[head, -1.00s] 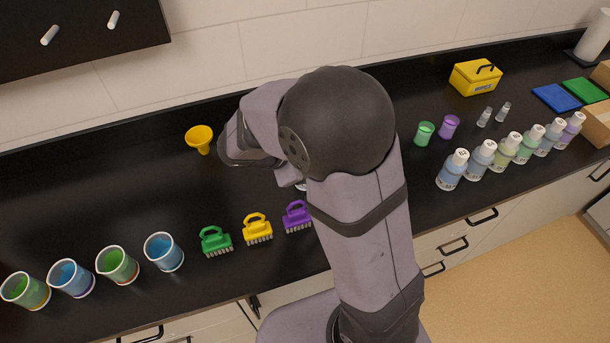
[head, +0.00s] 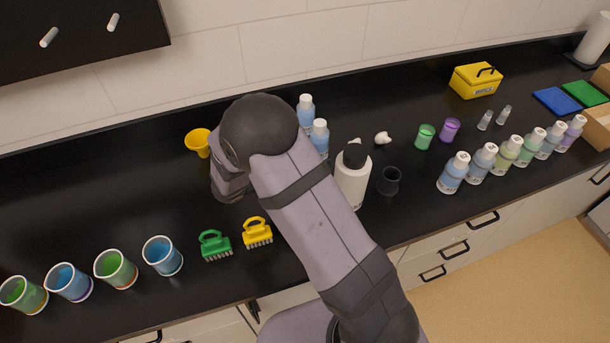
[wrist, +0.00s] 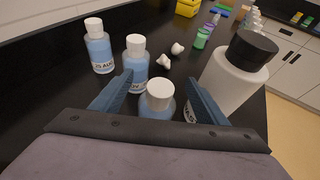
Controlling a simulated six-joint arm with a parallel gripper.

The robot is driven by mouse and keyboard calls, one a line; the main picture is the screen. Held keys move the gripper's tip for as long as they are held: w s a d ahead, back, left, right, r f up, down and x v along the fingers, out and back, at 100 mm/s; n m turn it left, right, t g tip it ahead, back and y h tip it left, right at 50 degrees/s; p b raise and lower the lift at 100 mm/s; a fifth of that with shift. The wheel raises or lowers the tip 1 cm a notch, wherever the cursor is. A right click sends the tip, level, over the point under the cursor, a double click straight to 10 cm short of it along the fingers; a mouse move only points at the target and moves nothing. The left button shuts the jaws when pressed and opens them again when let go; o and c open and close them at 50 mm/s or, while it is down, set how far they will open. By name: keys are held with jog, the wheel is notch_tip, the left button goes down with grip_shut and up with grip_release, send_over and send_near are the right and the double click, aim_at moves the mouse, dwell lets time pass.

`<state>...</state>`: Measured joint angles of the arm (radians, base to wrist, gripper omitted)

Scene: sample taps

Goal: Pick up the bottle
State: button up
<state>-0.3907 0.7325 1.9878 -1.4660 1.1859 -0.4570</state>
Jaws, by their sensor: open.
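In the wrist view, my gripper (wrist: 158,82) is open, with one blue finger on each side of a bottle (wrist: 165,112) with a white cap and pale blue body. Its lower part is hidden by the gripper. Two similar labelled bottles stand upright beyond it, a middle one (wrist: 137,72) and one further left (wrist: 100,53). Two such bottles show in the head view, a rear one (head: 306,116) and a front one (head: 320,142). My arm hides the gripper and the nearest bottle there.
A large white bottle (wrist: 228,88) with a black cap stands close to the right finger; it also shows in the head view (head: 352,188). A dark cup (head: 389,181) is beside it. A yellow funnel (head: 198,141) and brushes (head: 257,234) lie around my arm.

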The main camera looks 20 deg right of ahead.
jog(key=shift+f+p, duration=0.55)
jog(key=shift+f, duration=1.1)
jog(key=shift+w+d+f+p, duration=0.3)
jog(key=shift+d+f, duration=0.35)
jog(key=shift+w+d+f+p, duration=0.3)
jog(key=shift+d+f, duration=0.3)
jog(key=shift+f, duration=0.05)
jog(key=c, duration=1.3)
